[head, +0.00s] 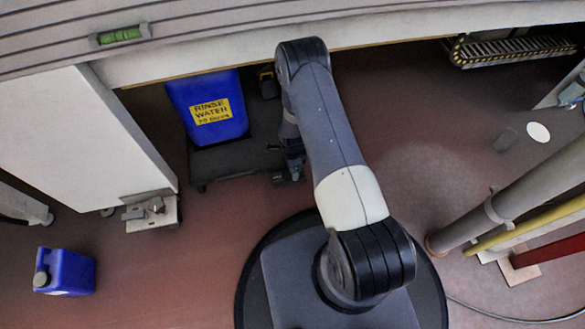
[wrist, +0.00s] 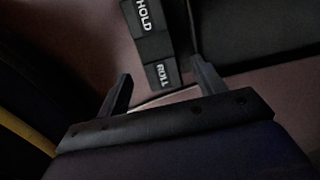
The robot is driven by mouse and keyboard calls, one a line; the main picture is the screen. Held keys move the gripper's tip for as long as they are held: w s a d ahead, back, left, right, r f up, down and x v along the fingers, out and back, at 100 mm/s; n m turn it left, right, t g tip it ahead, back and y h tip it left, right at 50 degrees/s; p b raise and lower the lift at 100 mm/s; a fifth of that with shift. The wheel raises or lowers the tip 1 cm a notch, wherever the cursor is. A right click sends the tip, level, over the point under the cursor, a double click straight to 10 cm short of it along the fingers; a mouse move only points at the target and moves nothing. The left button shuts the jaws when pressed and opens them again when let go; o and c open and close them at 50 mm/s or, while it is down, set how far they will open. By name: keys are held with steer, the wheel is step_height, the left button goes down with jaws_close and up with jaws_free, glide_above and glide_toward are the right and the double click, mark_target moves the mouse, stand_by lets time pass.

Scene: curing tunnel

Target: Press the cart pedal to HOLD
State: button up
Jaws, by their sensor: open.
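The cart pedal (wrist: 150,42) shows in the wrist view as a dark rocker with two labelled ends. The end marked HOLD (wrist: 144,16) is at the top of the picture, and the end marked ROLL (wrist: 161,74) is nearer to my fingers. I cannot tell for certain which end is down. My gripper (wrist: 163,88) is open and empty, with one finger on each side of the line of the ROLL end. No contact is visible. In the head view my gripper (head: 290,172) is low, beside the dark cart (head: 225,172), and the pedal is not clearly visible there.
A blue rinse-water container (head: 208,108) stands on the cart under an overhanging pale beam (head: 190,62). A white cabinet (head: 75,125) is at left, with a small blue canister (head: 65,272) on the floor. Pipes (head: 510,205) stand at right. Red floor between is mostly clear.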

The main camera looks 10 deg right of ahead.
mark_target(288, 175)
step_height(288, 175, up, 8)
steer(key=p, duration=0.2)
steer(key=shift+f, duration=0.25)
step_height(288, 175, down, 11)
steer(key=b, duration=0.4)
steer(key=shift+d, duration=0.1)
steer(key=shift+s+y, duration=0.1)
steer(key=shift+y, duration=0.2)
steer(key=shift+r, duration=0.15)
stand_by(0.3)
